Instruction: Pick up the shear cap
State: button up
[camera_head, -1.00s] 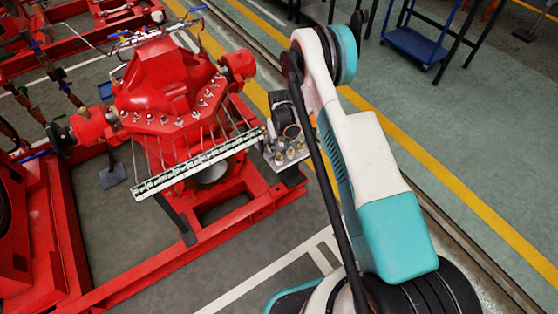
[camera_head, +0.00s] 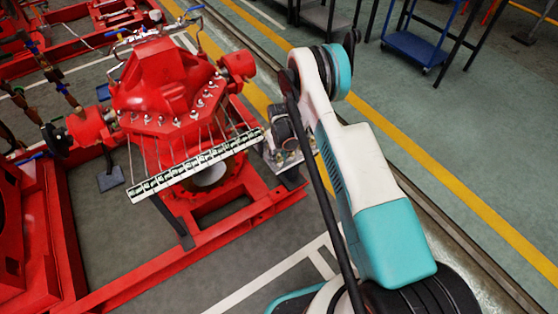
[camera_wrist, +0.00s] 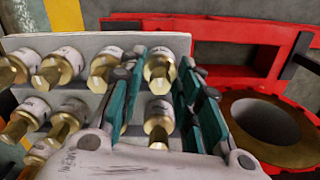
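Several shear caps, brass with pale metal collars, stand in rows on a light grey plate (camera_wrist: 98,40) in the wrist view. One shear cap (camera_wrist: 160,68) lies between the fingertips of my gripper (camera_wrist: 162,62), and another (camera_wrist: 158,122) is nearer the palm between the fingers. More caps (camera_wrist: 62,66) stand to the left, outside the fingers. The teal fingers are spread, with visible gaps beside the caps. In the head view the plate (camera_head: 293,157) is small beside the red pumpset, and my wrist hides part of it.
The red pumpset (camera_head: 165,85) and its red frame (camera_head: 245,215) stand left of the plate. A red frame (camera_wrist: 215,30) and a brown ring-shaped part (camera_wrist: 268,122) are close on the right in the wrist view. A blue trolley (camera_head: 413,46) stands far back.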

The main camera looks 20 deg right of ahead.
aim_at(279, 155)
jog(key=shift+r, duration=0.1)
jog(key=shift+c, duration=0.5)
notch_tip(279, 155, up, 20)
jog(key=p, duration=0.6)
jog(key=shift+p, duration=0.4)
jog(key=s+r+m, duration=0.1)
jog(key=s+r, duration=1.5)
jog(key=shift+s, duration=0.2)
